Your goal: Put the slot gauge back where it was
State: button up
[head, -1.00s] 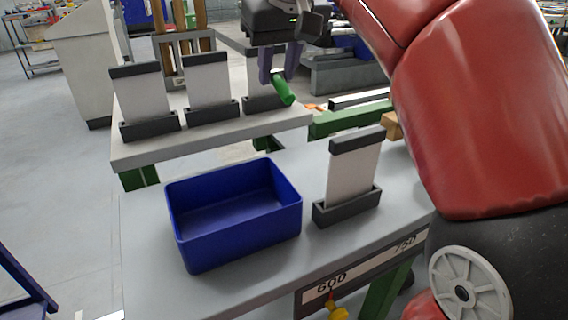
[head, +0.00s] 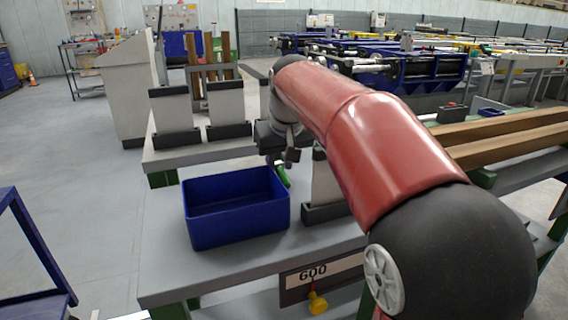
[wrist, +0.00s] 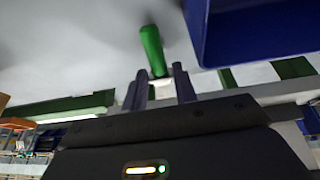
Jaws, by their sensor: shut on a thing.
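My gripper (head: 277,160) is shut on a green thing, which I take to be the slot gauge (head: 283,176). In the wrist view the green round end of the slot gauge (wrist: 152,48) sticks out beyond the fingers of my gripper (wrist: 160,88), with a small pale part near the fingertips. In the head view it hangs tilted near the back right corner of the blue bin (head: 235,222), left of a pale upright plate in a dark base (head: 325,212). Its far end is partly hidden by the gripper.
Pale plates in dark bases (head: 174,110) stand on the light back bench (head: 165,158). My red arm hides much of the right side. The grey front table (head: 165,262) is bare left of the bin. A label reading 600 (head: 315,271) is on its front edge.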

aim_at(286, 184)
jog(key=shift+f, duration=0.2)
jog(key=o, duration=1.1)
jog(key=shift+r, duration=0.1)
jog(key=shift+c, duration=0.2)
jog(key=v, duration=1.1)
jog(key=shift+r, duration=0.2)
jog(key=shift+o, duration=0.5)
jog(key=shift+r, duration=0.1)
jog(key=b+x, duration=0.2)
jog(key=x, duration=1.1)
jog(key=shift+w+f, duration=0.2)
jog(key=shift+f, duration=0.1)
